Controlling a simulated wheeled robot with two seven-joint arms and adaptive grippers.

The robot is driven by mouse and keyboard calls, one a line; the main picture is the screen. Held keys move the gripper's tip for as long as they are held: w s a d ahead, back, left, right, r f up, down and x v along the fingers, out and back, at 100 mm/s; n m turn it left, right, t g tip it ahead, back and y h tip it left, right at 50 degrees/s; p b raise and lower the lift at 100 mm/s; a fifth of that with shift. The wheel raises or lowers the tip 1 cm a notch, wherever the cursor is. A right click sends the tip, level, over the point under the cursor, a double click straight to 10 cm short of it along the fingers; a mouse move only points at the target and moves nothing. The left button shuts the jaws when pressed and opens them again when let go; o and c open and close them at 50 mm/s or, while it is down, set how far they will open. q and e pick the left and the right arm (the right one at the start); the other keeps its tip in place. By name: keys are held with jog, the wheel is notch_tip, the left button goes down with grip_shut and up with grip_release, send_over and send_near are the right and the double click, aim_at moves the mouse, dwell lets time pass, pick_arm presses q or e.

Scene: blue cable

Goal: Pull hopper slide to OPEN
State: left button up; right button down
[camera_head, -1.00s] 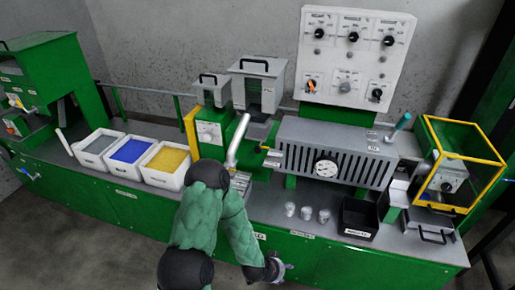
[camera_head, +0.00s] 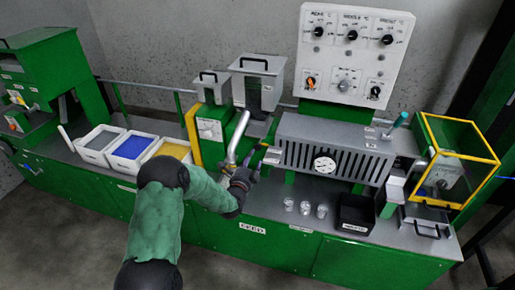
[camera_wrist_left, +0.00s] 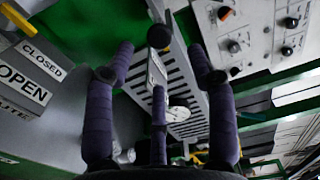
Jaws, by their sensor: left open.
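My left gripper (camera_head: 248,176) is open and empty, right of the slanted silver pipe and in front of the barrel unit's left end. In the left wrist view, its purple fingers (camera_wrist_left: 160,72) are spread, with a black round knob (camera_wrist_left: 159,37) beyond and between their tips. I cannot tell whether this knob belongs to the hopper slide. An OPEN label (camera_wrist_left: 22,84) and a CLOSED label (camera_wrist_left: 42,60) lie to the left of the fingers. The small grey hopper (camera_head: 212,88) and larger grey hopper (camera_head: 258,82) stand behind the gripper. My right gripper is not in view.
The slotted grey barrel unit (camera_head: 335,158) with a dial is close on the right. Trays of grey, blue (camera_head: 130,148) and yellow pellets stand left. Clear cups (camera_head: 305,208) and a black bin (camera_head: 356,212) stand at front right. A control panel (camera_head: 350,55) rises behind.

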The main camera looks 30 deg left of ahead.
aim_at(257, 148)
pick_arm(q)
jog(key=b+x, duration=0.1)
jog(key=x, duration=0.7)
jog(key=shift+w+f, duration=0.1)
jog(key=shift+w, duration=0.2)
